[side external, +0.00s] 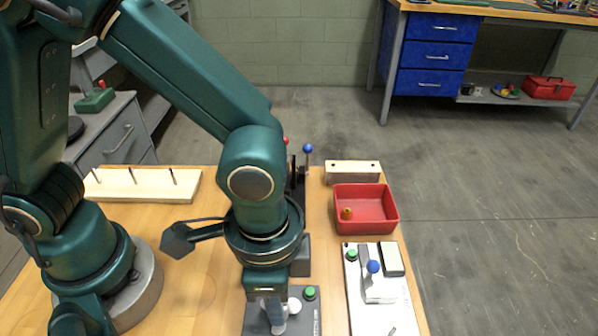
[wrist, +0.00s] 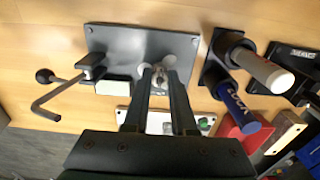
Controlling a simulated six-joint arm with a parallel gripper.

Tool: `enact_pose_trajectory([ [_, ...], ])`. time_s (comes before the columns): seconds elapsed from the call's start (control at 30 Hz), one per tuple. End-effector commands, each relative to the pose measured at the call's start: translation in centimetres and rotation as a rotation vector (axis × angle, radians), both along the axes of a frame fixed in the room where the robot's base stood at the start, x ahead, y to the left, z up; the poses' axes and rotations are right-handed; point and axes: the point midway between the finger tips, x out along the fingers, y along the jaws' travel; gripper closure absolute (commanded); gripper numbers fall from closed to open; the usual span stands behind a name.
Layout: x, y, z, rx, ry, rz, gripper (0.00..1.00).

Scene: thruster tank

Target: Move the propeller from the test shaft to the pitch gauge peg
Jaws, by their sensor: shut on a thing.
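My gripper (wrist: 160,80) points down at a dark grey plate (wrist: 115,45) in the wrist view, its two fingers close together. They are shut on a small pale grey lobed thing (wrist: 158,74), which looks like the propeller. It sits at or just above the plate; I cannot tell whether it touches. The fingers hide much of it, and any shaft or peg under it. I cannot tell the test shaft from the pitch gauge peg.
A wooden board with upright pins (side external: 150,186) lies at left. At right are a red bin (side external: 375,231) holding a yellow part, a pale block (side external: 352,173) and a white panel (side external: 410,312). A bent crank (wrist: 62,92) and a pale-ended cylinder (wrist: 262,68) flank my gripper.

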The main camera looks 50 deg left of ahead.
Motion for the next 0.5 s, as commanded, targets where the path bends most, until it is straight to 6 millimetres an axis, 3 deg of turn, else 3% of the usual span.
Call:
enact_pose_trajectory([
  [0.5, -0.01, 0.01, -0.75, 0.0, 0.0, 0.0, 1.0],
])
